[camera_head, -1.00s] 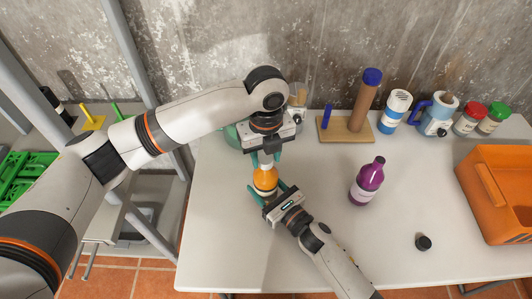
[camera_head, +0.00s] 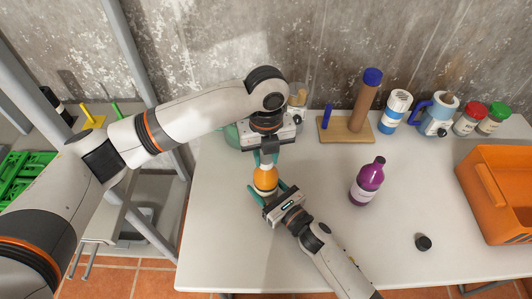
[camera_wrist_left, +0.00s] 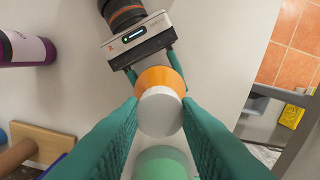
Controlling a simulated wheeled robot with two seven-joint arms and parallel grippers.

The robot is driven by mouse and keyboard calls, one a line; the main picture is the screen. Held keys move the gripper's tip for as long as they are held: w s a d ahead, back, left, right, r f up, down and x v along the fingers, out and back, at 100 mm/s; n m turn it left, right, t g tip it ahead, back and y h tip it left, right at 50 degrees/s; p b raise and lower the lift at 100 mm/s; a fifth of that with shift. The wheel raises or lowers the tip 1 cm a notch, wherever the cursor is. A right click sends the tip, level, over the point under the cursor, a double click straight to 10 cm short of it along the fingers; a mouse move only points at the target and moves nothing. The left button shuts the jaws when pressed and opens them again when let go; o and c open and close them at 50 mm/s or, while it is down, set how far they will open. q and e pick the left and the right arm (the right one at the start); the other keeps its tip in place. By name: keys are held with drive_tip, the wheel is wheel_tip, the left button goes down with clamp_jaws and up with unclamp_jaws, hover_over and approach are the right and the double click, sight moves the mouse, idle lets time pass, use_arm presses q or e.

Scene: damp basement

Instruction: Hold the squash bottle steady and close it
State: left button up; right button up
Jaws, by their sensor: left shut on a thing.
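The squash bottle (camera_head: 265,179), orange with a pale label, stands upright on the table. My right gripper (camera_head: 271,196) is shut on its lower body from the front; in the left wrist view its fingers flank the bottle's orange body (camera_wrist_left: 160,78). My left gripper (camera_head: 266,159) points down from above and is shut on the bottle's cap. The cap's pale round top (camera_wrist_left: 160,111) shows between the teal fingers in the left wrist view. Whether the cap is seated on the neck cannot be told.
A purple bottle (camera_head: 367,182) stands to the right, with a small black cap (camera_head: 423,242) lying nearer the front. An orange crate (camera_head: 495,205) is at the right edge. A wooden stand (camera_head: 345,130), a white bottle (camera_head: 394,111), a mug (camera_head: 437,116) and jars (camera_head: 468,119) line the back.

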use_arm(q)
drive_tip(key=m, duration=1.1)
drive_tip(key=o, duration=1)
drive_tip(key=shift+o, duration=0.2)
wheel_tip(320, 180, up, 12)
drive_tip(key=shift+d, duration=0.1)
